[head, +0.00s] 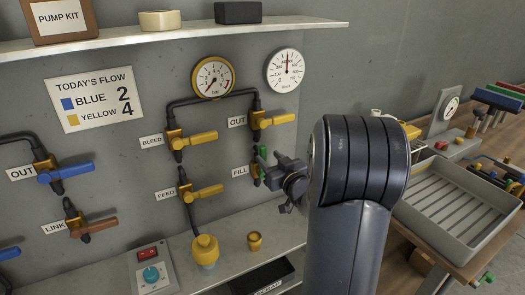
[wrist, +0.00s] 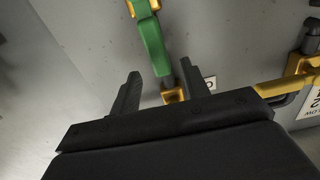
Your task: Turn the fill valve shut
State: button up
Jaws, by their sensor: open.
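The fill valve has a green lever (head: 262,155) beside the FILL label (head: 240,171) on the grey panel. In the head view the lever stands about upright, and my gripper (head: 283,172) and arm partly hide the valve. In the wrist view the green lever (wrist: 153,45) runs down from a brass fitting (wrist: 140,8) at the top edge. My gripper (wrist: 160,70) is open, with one black finger on each side of the lever's lower end. The lever appears between the fingertips with gaps on both sides; I cannot tell its depth between them.
Yellow-handled OUT (head: 278,120), BLEED (head: 200,139) and FEED (head: 206,191) valves are close by on the left and above. A shelf (head: 190,38) runs above the gauges. A brass cup (head: 254,242) stands on the ledge below. A grey tray (head: 430,250) is to the right.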

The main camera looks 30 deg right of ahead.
aim_at(264, 153)
jog(key=w, duration=0.5)
jog(key=shift+a, duration=0.1)
grip_shut()
dwell(0.3)
